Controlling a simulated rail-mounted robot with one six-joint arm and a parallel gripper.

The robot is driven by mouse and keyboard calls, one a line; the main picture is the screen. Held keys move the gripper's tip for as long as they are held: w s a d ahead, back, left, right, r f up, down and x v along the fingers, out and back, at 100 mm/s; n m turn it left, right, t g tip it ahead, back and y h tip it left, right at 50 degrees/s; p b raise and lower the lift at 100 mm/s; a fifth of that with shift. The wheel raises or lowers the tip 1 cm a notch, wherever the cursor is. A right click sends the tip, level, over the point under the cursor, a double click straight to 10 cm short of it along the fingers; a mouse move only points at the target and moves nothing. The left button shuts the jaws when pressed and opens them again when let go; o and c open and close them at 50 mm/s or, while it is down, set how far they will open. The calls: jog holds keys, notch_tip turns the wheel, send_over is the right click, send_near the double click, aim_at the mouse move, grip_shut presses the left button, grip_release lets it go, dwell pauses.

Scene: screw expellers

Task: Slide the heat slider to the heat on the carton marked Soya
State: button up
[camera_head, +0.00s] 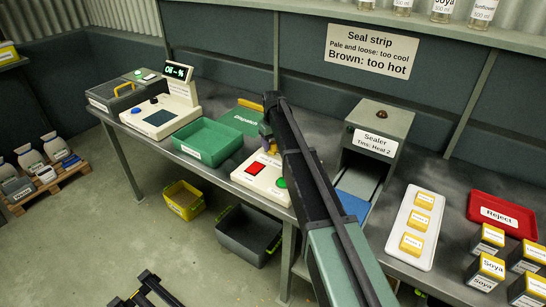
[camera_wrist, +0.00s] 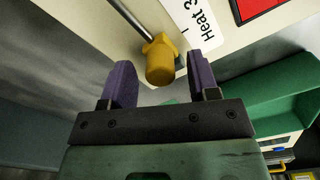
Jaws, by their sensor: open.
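The heat slider's yellow knob (camera_wrist: 160,62) sits on a metal rod along the cream press panel (camera_wrist: 75,25) in the wrist view. A label reading "Heat 3" (camera_wrist: 203,25) is beside it; other marks are out of view. My gripper (camera_wrist: 158,60) is open, with one purple finger on each side of the knob, and no clear contact shows.
A red button (camera_head: 255,168) and a green button (camera_head: 282,183) are on the panel. A green tray (camera_head: 208,143) stands left of it, the sealer (camera_head: 377,130) right of it. A white tray (camera_head: 398,240) and red reject tray (camera_head: 500,201) are further right.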

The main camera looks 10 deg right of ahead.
jog(key=shift+f, duration=0.7)
jog(key=shift+r, duration=0.15)
